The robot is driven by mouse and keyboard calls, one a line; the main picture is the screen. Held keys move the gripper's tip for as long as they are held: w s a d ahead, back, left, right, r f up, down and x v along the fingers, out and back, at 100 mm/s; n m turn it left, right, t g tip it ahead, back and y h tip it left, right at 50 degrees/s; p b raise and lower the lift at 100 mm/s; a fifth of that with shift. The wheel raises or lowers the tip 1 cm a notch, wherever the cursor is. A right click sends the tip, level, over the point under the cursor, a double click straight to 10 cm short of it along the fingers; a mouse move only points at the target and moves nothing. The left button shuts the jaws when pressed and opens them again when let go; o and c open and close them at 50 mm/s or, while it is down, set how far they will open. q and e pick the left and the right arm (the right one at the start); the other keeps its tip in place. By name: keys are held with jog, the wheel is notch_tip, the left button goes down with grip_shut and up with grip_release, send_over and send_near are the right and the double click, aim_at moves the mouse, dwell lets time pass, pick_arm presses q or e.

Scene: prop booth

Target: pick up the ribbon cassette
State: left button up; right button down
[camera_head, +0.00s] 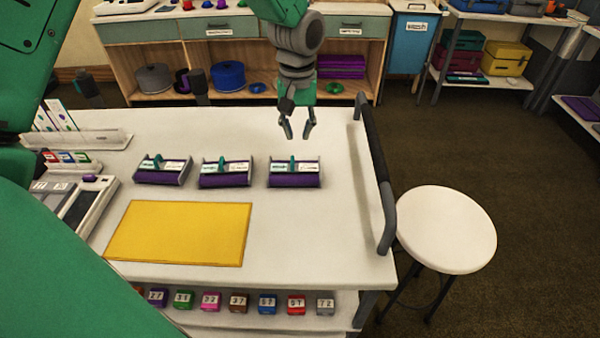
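Three similar ribbon cassettes, purple with grey end plates, pale labels and a teal tab, sit in a row on the white table (330,225). They are the left cassette (160,178), the middle cassette (225,181) and the right cassette (294,181). My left gripper (297,131) points down with its fingers apart and nothing between them. It is above the table, beyond the right cassette in the picture and not touching it. My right gripper is not in view.
A yellow mat (180,232) lies in front of the cassettes. A dark handle rail (376,170) runs along the table's right edge, with a round white stool (445,229) beyond. Card holders and a device (75,205) stand at the left. The table's right part is clear.

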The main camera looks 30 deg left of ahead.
aim_at(292, 158)
pick_arm(q)
jog(key=f, duration=0.1)
jog(key=a+f, duration=0.1)
jog(key=f, duration=0.1)
jog(key=a+f, duration=0.1)
jog(key=shift+w+f, duration=0.1)
jog(key=shift+f, duration=0.1)
jog(key=shift+a+f, duration=0.15)
jog(key=shift+f, duration=0.5)
jog(key=f, duration=0.1)
jog(key=d+f, duration=0.1)
jog(key=f, duration=0.1)
jog(key=shift+s+d+f, duration=0.1)
jog(key=shift+s+d, duration=0.05)
jog(key=shift+s, duration=0.1)
jog(key=shift+w+d+f, duration=0.1)
jog(key=shift+d+f, duration=0.05)
jog(key=shift+f, duration=0.15)
jog(key=shift+a, duration=0.3)
jog(key=shift+c, duration=0.5)
jog(key=shift+a+f, duration=0.1)
jog(key=shift+a, duration=0.1)
grip_shut()
jog(key=shift+a, duration=0.15)
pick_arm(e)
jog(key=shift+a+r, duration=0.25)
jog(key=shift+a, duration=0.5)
